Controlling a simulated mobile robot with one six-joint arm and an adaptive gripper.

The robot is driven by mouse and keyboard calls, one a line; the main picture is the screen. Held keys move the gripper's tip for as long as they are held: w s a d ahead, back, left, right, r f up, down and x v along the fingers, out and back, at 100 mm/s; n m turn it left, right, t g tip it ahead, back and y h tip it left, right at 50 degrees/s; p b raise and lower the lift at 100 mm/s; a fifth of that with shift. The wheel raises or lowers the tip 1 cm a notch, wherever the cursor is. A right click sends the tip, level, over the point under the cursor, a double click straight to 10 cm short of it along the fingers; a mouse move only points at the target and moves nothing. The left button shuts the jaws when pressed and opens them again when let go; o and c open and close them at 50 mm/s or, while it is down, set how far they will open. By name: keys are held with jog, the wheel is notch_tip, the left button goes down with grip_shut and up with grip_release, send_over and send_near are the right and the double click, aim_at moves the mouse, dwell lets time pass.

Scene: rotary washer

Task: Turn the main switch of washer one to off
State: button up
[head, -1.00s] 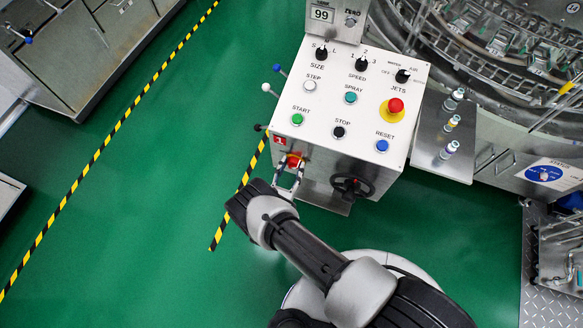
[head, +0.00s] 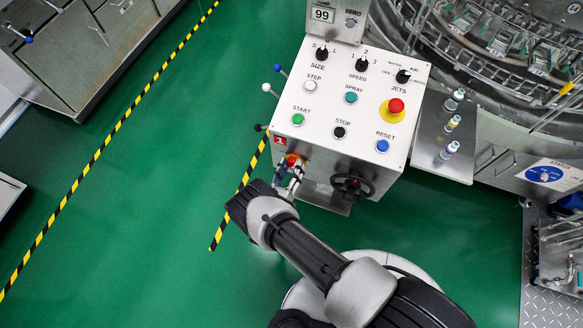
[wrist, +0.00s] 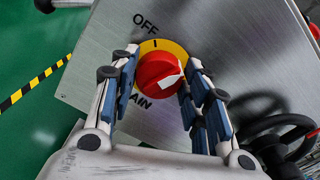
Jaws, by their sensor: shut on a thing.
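The main switch is a red round knob (wrist: 158,74) on a yellow plate (wrist: 176,47), on the front of the washer's control cabinet. The lettering below the knob is partly hidden by my left finger. My gripper (wrist: 163,62) has a finger on each side of the knob and is shut on it. In the head view my gripper (head: 289,174) is at the cabinet front, below the label "1" (head: 282,141), and partly covers the switch (head: 293,159).
A black handwheel (head: 352,187) sits on the cabinet front right of the switch; it also shows in the wrist view (wrist: 285,140). The control panel (head: 320,100) above carries buttons and knobs. Green floor (head: 150,210) is open to the left.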

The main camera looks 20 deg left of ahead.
jog(key=n, duration=0.6)
jog(key=shift+a+f, duration=0.1)
jog(key=shift+a, duration=0.05)
jog(key=n, duration=0.6)
jog(key=shift+f+n, duration=0.15)
jog(key=shift+n, duration=0.25)
jog(key=o, duration=1)
jog(key=s, duration=0.8)
jog(key=s+a, duration=0.1)
jog(key=s, duration=0.3)
